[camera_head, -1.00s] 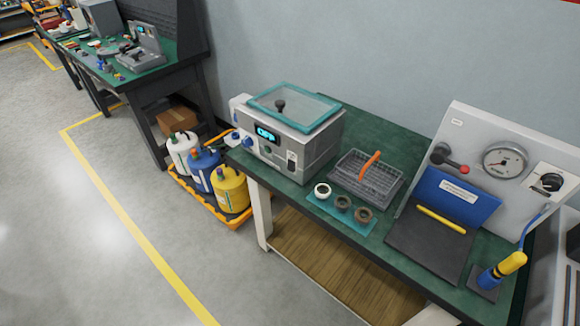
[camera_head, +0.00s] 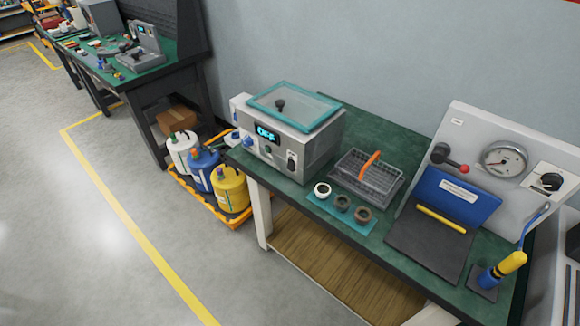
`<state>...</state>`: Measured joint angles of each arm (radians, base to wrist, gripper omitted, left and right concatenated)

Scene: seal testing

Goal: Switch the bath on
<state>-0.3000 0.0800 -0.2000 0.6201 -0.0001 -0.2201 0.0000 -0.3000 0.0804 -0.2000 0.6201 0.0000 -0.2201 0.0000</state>
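The bath (camera_head: 297,142) is a grey metal box at the left end of the green-topped bench. Its teal-rimmed clear lid (camera_head: 293,106) with a dark knob is on top. The lit display (camera_head: 267,133) on its front reads "OFF". A dark switch or knob (camera_head: 291,161) sits low on the right of the front panel, and a blue knob (camera_head: 247,141) sits at the left. Neither of my grippers is in view.
A wire basket (camera_head: 366,178) with an orange handle stands right of the bath. Several rings lie on a teal mat (camera_head: 328,207) in front. A gauge panel (camera_head: 492,170) stands at the right. Jugs fill an orange tray (camera_head: 204,201) on the floor. The left floor is clear.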

